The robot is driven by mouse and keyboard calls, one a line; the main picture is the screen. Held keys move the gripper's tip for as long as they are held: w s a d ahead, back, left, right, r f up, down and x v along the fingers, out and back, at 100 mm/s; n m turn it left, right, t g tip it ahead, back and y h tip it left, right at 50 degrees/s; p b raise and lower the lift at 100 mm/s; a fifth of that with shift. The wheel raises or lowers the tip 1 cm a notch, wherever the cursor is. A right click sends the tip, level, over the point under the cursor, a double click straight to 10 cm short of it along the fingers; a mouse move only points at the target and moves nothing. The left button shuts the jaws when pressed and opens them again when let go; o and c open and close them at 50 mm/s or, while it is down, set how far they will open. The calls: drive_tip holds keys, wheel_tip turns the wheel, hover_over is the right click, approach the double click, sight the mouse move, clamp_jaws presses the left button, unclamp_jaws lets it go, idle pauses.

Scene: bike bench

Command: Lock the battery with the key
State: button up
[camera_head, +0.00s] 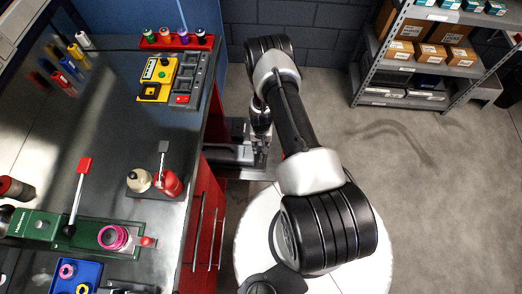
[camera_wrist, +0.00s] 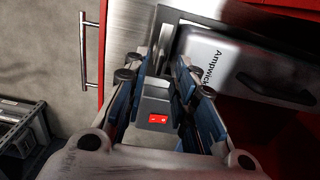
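The battery (camera_wrist: 207,72) is a silver-grey case marked "Ampwick" with a black handle, lying right of my fingers in the wrist view. A grey block (camera_wrist: 155,100) with a red lit label shows between the fingers; it looks like part of the lock housing. My gripper (camera_wrist: 168,72) has its blue-padded fingers apart on either side of this block. I cannot tell whether they touch it. In the head view my gripper (camera_head: 262,137) points down beside the low metal unit (camera_head: 232,154). I cannot make out the key or its slot.
A red cabinet (camera_head: 204,215) with bar handles and a dark bench top (camera_head: 110,120) stand to the left. The bench carries a yellow device (camera_head: 157,78), a green tool (camera_head: 40,228) and small bottles. A shelf rack (camera_head: 425,50) stands at the back right. The floor between is clear.

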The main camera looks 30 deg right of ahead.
sight(261, 157)
drive_tip(key=shift+f+b, duration=0.3)
drive_tip(key=shift+f, duration=1.3)
clamp_jaws()
